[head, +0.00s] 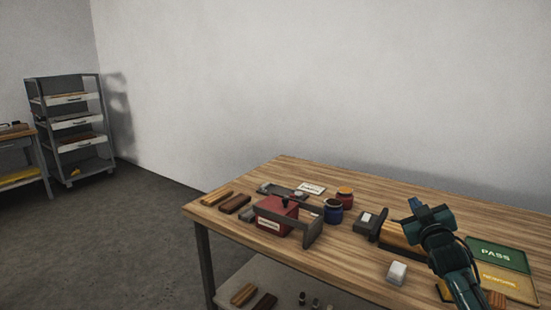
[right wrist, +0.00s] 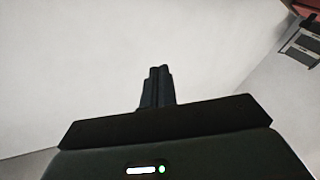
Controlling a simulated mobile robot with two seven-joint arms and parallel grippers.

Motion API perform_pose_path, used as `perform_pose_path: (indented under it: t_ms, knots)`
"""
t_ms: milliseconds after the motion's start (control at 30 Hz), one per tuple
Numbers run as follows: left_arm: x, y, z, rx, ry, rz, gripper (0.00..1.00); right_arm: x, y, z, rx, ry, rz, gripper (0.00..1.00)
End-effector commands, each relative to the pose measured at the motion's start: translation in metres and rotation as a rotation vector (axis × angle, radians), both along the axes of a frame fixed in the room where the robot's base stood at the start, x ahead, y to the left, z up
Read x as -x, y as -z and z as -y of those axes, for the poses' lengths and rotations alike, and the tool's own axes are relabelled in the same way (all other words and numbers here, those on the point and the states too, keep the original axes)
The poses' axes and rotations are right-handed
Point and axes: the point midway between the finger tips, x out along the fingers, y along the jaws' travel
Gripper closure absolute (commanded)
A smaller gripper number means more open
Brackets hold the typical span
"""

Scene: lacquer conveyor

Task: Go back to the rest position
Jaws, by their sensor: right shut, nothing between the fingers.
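My right gripper (head: 416,204) is raised over the right part of the wooden table (head: 350,262) in the head view, with its fingers pointing up and away. In the right wrist view its two fingers (right wrist: 158,86) are pressed together with nothing between them, against a plain pale wall. It touches nothing that I can see. My right arm hides part of the table behind it. My left gripper is not in either view.
On the table stand a red box (head: 276,215) with a grey plate, a blue jar (head: 333,211), a red jar (head: 345,198), a white block (head: 397,273) and a green PASS mat (head: 497,254). A grey shelf rack (head: 72,130) stands far left. Floor between is clear.

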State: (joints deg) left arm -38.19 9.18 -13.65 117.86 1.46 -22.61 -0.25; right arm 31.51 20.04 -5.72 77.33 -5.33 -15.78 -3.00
Motion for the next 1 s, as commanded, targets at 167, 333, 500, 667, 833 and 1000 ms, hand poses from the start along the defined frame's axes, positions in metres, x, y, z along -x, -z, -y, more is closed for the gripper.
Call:
perform_pose_path:
  t_ms: [167,333,500,667,833,1000]
  knots:
    - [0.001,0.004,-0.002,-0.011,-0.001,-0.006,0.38,0.019,0.063,-0.017,-0.177,-0.015,-0.16,1.0]
    - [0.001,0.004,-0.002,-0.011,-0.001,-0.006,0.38,0.061,0.125,-0.053,-0.186,-0.068,-0.243,1.0]
    - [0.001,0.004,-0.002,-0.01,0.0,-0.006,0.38,0.129,0.195,-0.098,-0.22,-0.131,-0.356,1.0]
    - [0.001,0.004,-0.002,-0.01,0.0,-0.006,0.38,0.223,0.253,-0.146,-0.288,-0.193,-0.483,1.0]
    - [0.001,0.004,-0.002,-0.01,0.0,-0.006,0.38,0.319,0.282,-0.186,-0.375,-0.231,-0.6,1.0]
    - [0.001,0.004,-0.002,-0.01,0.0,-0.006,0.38,0.378,0.287,-0.206,-0.439,-0.241,-0.67,1.0]
